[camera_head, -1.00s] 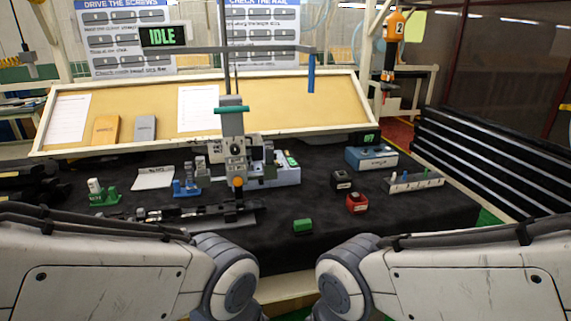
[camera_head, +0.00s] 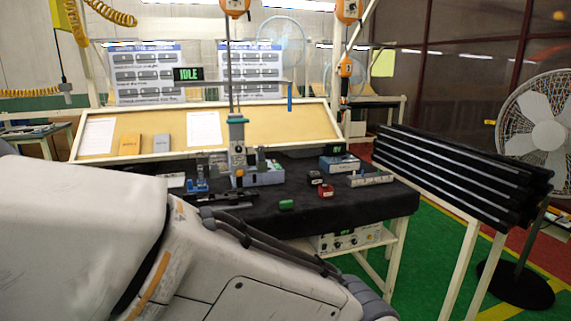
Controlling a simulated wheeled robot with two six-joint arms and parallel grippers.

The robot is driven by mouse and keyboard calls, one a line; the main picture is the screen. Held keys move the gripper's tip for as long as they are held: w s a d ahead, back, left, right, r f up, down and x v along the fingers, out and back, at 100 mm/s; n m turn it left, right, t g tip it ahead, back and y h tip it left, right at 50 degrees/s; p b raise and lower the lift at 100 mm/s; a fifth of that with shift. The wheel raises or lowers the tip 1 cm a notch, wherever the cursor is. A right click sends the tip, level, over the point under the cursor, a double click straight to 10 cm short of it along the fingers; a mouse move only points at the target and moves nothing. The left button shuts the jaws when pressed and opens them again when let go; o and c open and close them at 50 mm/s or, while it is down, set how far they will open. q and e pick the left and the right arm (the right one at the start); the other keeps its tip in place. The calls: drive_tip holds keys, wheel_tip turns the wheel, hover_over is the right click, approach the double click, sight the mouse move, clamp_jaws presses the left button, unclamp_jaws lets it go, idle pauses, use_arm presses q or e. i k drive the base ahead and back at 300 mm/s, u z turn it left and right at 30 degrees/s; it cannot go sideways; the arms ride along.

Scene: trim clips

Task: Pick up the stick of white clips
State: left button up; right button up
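I cannot make out a stick of white clips in this view. The table's left part is covered by my large white arm link, which fills the lower left and reaches down toward the bottom middle. Neither of my grippers shows. A grey rack (camera_head: 371,180) with small upright pegs stands at the table's right side; its pegs are too small to identify.
The black-covered table (camera_head: 352,208) holds a grey press fixture (camera_head: 238,160), a blue holder (camera_head: 197,186), a green block (camera_head: 286,204), a red block (camera_head: 326,191) and a blue box (camera_head: 339,163). Black rails (camera_head: 460,165) stand right. Green floor (camera_head: 440,245) is open beyond the table.

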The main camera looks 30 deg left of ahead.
sight(262, 150)
drive_tip(key=z, duration=0.15)
drive_tip(key=i, duration=1.65)
drive_tip(key=u, duration=1.4)
drive_tip(key=i, duration=0.65)
drive_tip(key=u, duration=0.65)
